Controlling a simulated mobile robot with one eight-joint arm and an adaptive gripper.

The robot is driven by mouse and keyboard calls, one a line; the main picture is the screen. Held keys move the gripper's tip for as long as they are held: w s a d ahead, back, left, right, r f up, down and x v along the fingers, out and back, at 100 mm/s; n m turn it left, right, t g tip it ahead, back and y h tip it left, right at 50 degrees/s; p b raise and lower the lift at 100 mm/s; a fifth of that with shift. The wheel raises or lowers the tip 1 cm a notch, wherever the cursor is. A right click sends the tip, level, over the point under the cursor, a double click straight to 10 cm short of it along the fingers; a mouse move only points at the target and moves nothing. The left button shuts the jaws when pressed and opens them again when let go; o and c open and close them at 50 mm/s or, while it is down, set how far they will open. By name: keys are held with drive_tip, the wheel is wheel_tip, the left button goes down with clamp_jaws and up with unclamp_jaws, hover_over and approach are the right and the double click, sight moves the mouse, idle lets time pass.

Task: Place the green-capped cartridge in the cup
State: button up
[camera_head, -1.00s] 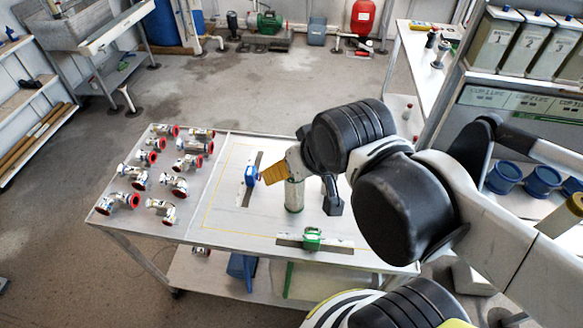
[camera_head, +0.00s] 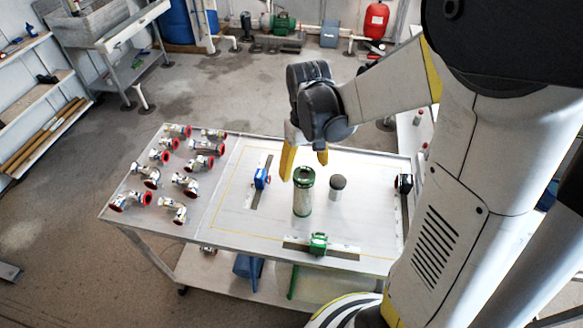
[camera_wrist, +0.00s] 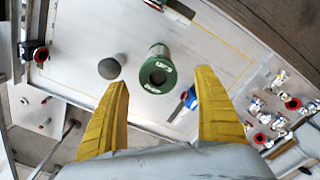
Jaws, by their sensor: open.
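The green-capped cartridge (camera_head: 303,198) stands upright on the table. In the wrist view its green ringed top (camera_wrist: 157,72) shows between the fingers, from above. My gripper (camera_head: 304,171) has its yellow fingers open and pointing down, near the cartridge's top. In the wrist view my gripper (camera_wrist: 162,78) is empty, with the fingers spread wide. A short pale cylinder with a dark grey top (camera_head: 337,188) stands just right of the cartridge; it also shows in the wrist view (camera_wrist: 109,68). I cannot tell whether this is the cup.
The table (camera_head: 225,232) carries a blue clamp (camera_head: 261,179), a green clamp (camera_head: 318,243) and a black clamp (camera_head: 403,183) around the cartridge. Several red-ended valve fittings (camera_head: 185,183) fill its left side. Bare surface lies between.

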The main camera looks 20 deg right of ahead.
sight(304, 174)
wheel_tip(304, 174, down, 10)
drive_tip(key=b, duration=0.4)
drive_tip(key=shift+w+d+f, duration=0.15)
drive_tip(key=shift+f, duration=0.05)
drive_tip(key=shift+r, duration=0.1)
drive_tip(key=c, duration=1.5)
drive_tip(key=shift+o, duration=0.2)
drive_tip(key=shift+r, duration=0.1)
drive_tip(key=shift+r+p, duration=0.4)
drive_tip(key=shift+r, duration=0.15)
wheel_tip(304, 174, up, 3)
drive_tip(key=shift+r+p, duration=0.1)
drive_tip(key=shift+p, duration=0.6)
drive_tip(key=s+d+r+p, duration=0.3)
drive_tip(key=s+d+r, duration=0.3)
drive_tip(key=d, duration=0.3)
drive_tip(key=shift+s+d+r, duration=0.2)
drive_tip(key=shift+s+r, duration=0.05)
drive_tip(key=shift+s, duration=0.3)
